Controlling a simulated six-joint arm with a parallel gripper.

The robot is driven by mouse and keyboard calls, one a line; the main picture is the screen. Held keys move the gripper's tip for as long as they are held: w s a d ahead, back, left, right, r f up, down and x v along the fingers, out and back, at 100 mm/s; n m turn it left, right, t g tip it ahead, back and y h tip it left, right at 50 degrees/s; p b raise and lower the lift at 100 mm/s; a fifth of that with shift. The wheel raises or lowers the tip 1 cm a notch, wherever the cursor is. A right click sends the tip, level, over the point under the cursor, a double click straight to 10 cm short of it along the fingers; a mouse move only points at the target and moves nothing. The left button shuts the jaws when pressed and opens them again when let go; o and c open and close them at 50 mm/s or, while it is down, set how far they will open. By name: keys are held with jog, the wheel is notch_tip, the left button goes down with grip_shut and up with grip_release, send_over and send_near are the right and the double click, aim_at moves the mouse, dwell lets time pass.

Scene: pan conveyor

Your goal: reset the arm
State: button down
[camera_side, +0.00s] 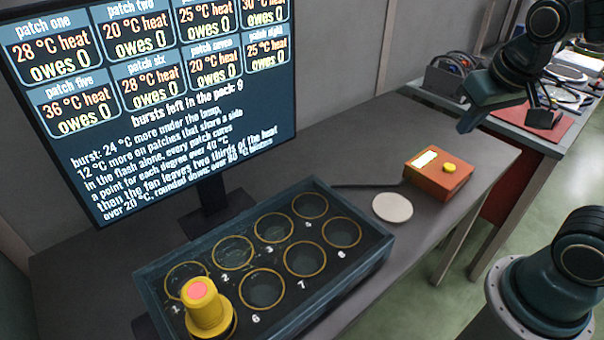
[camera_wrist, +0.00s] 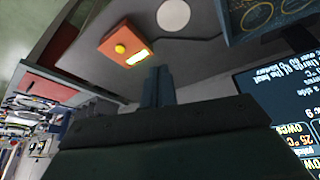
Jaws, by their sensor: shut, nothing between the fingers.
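My gripper (camera_side: 466,124) hangs in the air above the far right part of the table, behind the orange box. It is shut and empty. In the wrist view its closed fingers (camera_wrist: 158,88) point toward the table. My arm comes in from the upper right in the side view. No object touches the gripper.
A dark tray (camera_side: 150,290) has numbered round wells; a yellow cylinder with a pink top (camera_side: 206,305) stands at its near left. An orange box (camera_side: 440,175) with a yellow button and a white disc (camera_side: 392,208) lie right. A monitor (camera_side: 170,100) stands behind the tray.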

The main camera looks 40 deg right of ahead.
jog(key=s+a+r+n+t+y, duration=0.1)
jog(key=s+a+r+n+y, duration=0.1)
jog(key=s+a+n, duration=0.2)
jog(key=shift+s+a+r+t, duration=0.25)
jog(key=shift+s+a, duration=0.45)
jog(key=shift+s, duration=0.35)
